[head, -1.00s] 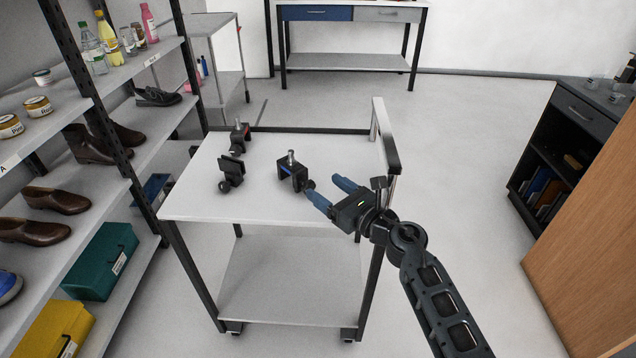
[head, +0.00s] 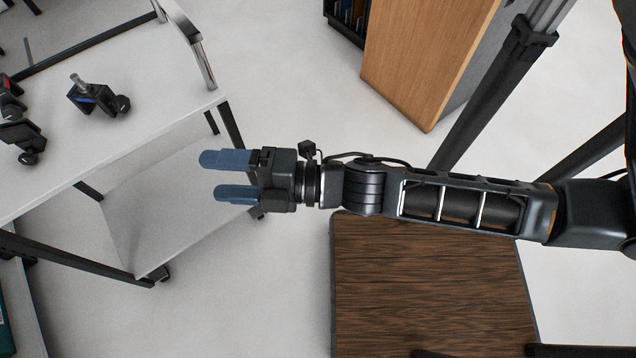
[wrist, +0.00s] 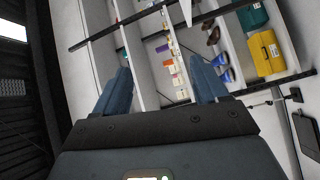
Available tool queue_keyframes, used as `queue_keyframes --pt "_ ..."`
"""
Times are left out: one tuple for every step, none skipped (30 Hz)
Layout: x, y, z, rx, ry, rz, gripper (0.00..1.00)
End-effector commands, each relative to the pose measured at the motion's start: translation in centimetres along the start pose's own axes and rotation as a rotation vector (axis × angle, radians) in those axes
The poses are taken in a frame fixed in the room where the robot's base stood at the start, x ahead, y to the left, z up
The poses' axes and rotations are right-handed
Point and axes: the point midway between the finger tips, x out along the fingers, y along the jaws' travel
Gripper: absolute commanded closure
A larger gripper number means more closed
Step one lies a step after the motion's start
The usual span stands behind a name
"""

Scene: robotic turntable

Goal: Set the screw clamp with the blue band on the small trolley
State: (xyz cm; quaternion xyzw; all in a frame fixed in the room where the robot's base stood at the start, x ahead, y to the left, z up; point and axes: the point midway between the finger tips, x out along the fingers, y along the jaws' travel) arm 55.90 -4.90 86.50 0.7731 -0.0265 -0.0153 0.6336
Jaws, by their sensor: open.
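The screw clamp with a blue band (head: 97,98) stands on the white top of a two-level wheeled cart (head: 150,78), at upper left in the head view. A second clamp with some red (head: 10,104) and a third dark clamp (head: 22,138) are at the left edge, partly cut off. My gripper (head: 214,177) is open and empty, to the right of the cart's top and clear of the clamps. In the wrist view my gripper (wrist: 163,82) has nothing between its fingers. A low dark wood-grained surface (head: 430,285) lies below my arm; I cannot tell if it is the small trolley.
The cart has a raised handle (head: 190,40) at its right end and a lower shelf (head: 165,200). A wooden cabinet (head: 425,60) stands at top. The wrist view shows shelving with a yellow box (wrist: 265,53). Open floor lies between cart and cabinet.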

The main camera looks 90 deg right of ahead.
Motion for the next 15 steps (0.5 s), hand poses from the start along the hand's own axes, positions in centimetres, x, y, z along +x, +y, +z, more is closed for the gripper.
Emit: queue_keyframes --pt "-2.2 0.3 -1.1 0.153 0.001 -0.029 0.27" --pt "-3.3 0.6 -1.5 0.250 -0.004 -0.044 0.27" --pt "-4.7 1.0 -2.1 0.377 -0.013 -0.064 0.27" --pt "-5.7 1.3 -2.5 0.473 -0.021 -0.081 0.27" --pt "-6.7 1.6 -2.8 0.567 -0.031 -0.098 0.27" --pt "-7.9 2.1 -3.3 0.688 -0.046 -0.120 0.27" --pt "-8.8 2.4 -3.6 0.774 -0.060 -0.136 0.27" --pt "-9.6 2.7 -3.8 0.856 -0.074 -0.153 0.27" --pt "-10.5 3.2 -4.1 0.957 -0.093 -0.171 0.27" --pt "-11.2 3.4 -4.3 1.026 -0.107 -0.185 0.27" --pt "-11.7 3.7 -4.5 1.088 -0.122 -0.198 0.27" --pt "-12.3 4.0 -4.7 1.160 -0.140 -0.211 0.27" --pt "-12.8 4.2 -4.8 1.207 -0.151 -0.219 0.27" --pt "-13.1 4.4 -4.9 1.247 -0.162 -0.227 0.27" --pt "-13.4 4.6 -5.0 1.289 -0.175 -0.234 0.27"
